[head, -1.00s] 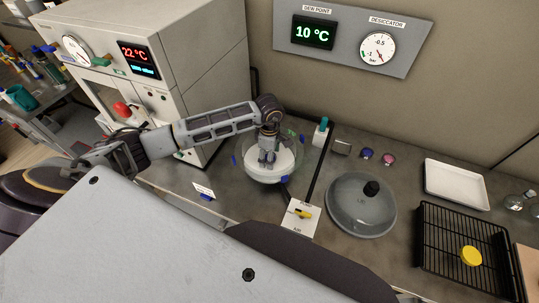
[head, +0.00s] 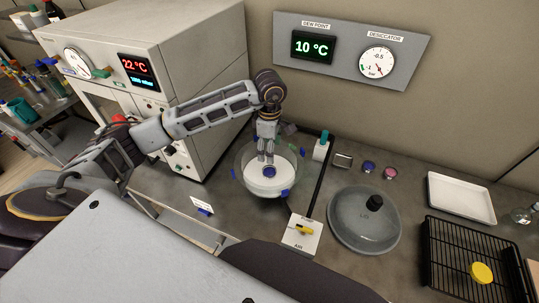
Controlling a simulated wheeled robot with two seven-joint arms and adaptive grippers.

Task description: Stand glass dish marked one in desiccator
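The desiccator's glass bowl (head: 240,167) stands open on the bench with a white plate (head: 262,188) inside. A small round dish with blue contents (head: 269,172) sits upright on that plate. I cannot read a mark on it. My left gripper (head: 266,161) points down over the bowl, just behind and above the dish. Its two fingers look apart, with nothing visible between them. The grey desiccator lid (head: 350,225) with a black knob lies on the bench to the right. My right gripper is not in view.
A valve plate with a yellow handle (head: 301,230) and a black tube stand between bowl and lid. A blue dish (head: 369,167) and a pink dish (head: 391,173) lie behind the lid. A white tray (head: 460,197) and black rack (head: 440,250) are at right. An oven (head: 200,60) stands left.

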